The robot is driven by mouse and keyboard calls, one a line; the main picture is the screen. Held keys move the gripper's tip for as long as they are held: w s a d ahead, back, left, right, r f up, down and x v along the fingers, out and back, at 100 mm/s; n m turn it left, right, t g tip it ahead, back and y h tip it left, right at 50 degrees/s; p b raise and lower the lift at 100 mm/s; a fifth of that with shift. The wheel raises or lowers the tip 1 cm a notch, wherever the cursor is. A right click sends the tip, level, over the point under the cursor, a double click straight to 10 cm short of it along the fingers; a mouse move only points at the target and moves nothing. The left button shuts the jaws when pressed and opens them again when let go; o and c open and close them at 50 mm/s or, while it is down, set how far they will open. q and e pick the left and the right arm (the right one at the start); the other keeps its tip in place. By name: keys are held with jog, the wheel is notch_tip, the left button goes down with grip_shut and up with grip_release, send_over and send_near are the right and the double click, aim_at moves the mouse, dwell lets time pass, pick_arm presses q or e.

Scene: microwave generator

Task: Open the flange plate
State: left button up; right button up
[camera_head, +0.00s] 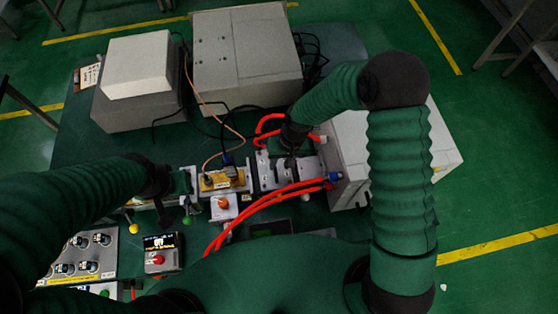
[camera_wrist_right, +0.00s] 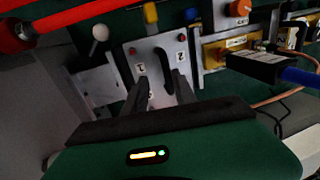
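A silver metal plate (camera_head: 268,176), which I take to be the flange plate, is fixed on the bench in the middle of the head view. In the right wrist view the plate (camera_wrist_right: 158,58) carries labels 1 and 2 and red dots near its upper corners. My right gripper (camera_wrist_right: 163,88) is over it, its two dark fingers apart with the plate's face showing between them. In the head view the right gripper (camera_head: 291,150) partly hides the plate. Contact cannot be told. My left gripper (camera_head: 172,208) is at the left, above the bench; its fingers are dark and small.
Red hoses (camera_head: 265,200) curve beside the plate. A yellow block (camera_head: 221,180) and an orange knob (camera_head: 223,203) stand to its left. Grey boxes (camera_head: 247,60) are behind, and a white box (camera_head: 345,150) is right. A control panel (camera_head: 88,252) and red button (camera_head: 158,259) are front left.

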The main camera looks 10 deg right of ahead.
jog(key=shift+s+f, duration=0.15)
jog(key=shift+s+a, duration=0.1)
jog(key=shift+a, duration=0.9)
jog(key=c, duration=0.3)
jog(key=shift+a, duration=0.15)
jog(key=shift+c, duration=1.4)
grip_shut()
jog(key=shift+w+d, duration=0.2)
jog(key=shift+d, duration=0.55)
jog(key=shift+a, duration=0.45)
jog(key=shift+d, duration=0.3)
pick_arm(q)
jog(key=shift+s+a, duration=0.2)
jog(key=shift+a, duration=0.2)
jog(key=shift+a, duration=0.2)
pick_arm(e)
jog(key=shift+a, duration=0.2)
pick_arm(q)
jog(key=shift+d, duration=0.1)
pick_arm(e)
jog(key=shift+d, duration=0.1)
